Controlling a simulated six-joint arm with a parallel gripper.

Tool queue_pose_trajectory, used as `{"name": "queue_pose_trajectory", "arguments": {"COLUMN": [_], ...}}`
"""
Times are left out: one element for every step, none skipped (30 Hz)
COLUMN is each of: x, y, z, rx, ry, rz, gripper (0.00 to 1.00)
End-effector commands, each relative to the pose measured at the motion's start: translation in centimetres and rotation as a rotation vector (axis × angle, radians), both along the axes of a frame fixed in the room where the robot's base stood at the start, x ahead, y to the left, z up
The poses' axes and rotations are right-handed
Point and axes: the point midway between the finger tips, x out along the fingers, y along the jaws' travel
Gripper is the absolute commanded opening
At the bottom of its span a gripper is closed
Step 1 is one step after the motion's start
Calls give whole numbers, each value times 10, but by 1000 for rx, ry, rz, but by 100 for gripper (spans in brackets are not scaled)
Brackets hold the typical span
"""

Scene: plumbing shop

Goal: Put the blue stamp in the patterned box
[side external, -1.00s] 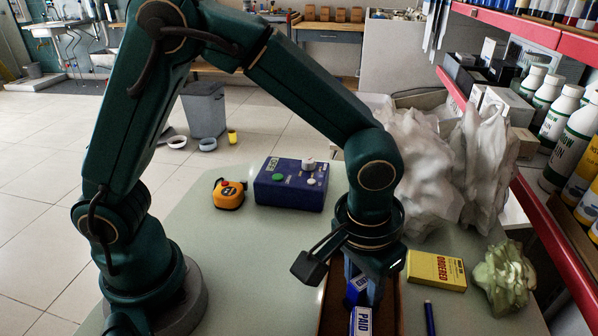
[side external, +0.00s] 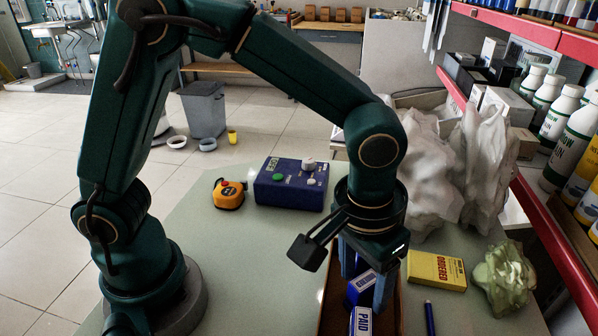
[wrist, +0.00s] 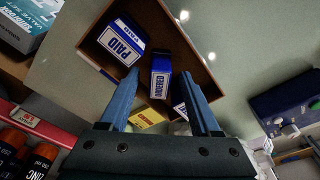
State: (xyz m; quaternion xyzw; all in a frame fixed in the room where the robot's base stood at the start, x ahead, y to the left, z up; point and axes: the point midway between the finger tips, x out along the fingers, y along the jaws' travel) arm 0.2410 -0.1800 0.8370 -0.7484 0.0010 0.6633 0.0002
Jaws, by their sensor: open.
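A brown open box (side external: 331,300) stands at the front of the table; no clear pattern shows on it. It also shows in the wrist view (wrist: 174,33). Inside are blue-and-white stamps: one labelled PAID (wrist: 122,42), one labelled ORDERED (wrist: 160,76), and one (wrist: 180,98) partly hidden by a finger. In the side view a PAID stamp (side external: 360,322) and a tilted blue stamp (side external: 357,294) show in the box. My gripper (wrist: 160,75) is open and points down into the box, its fingers on either side of the ORDERED stamp. Whether they touch it is unclear.
An orange tape measure (side external: 229,194) and a blue control box (side external: 291,184) stand behind. Red shelving (side external: 545,205) bounds the right.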

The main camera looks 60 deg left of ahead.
Motion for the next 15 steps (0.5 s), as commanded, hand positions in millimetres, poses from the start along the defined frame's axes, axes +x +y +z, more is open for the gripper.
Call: {"name": "queue_pose_trajectory", "arguments": {"x": [0,-1,-2,-3,-4,-5,-6,-6,-7,-8,-9,-9,-10,-10,-11], "y": [-1,-1,-1,-1,-1,-1,-1,-1,-1,-1,-1,-1,-1,-1,-1], "z": [12,19,28,34,41,49,55,61,68,72,77,81,84,87,90], "rx": [-4,-5,-5,-5,-5,-6,-5,-5,-5,-4,-4,-4,-3,-3,-2], "ry": [-7,-8,-8,-8,-7,-7,-7,-6,-6,-5,-4,-4,-3,-3,-2], "rz": [0,-1,-2,-2,-2,-2,-2,-2,-2,-1,-1,-1,-1,-1,-1], "gripper": [64,64,64,64,64,64,64,64,64,64,64,64,64,64,64]}}
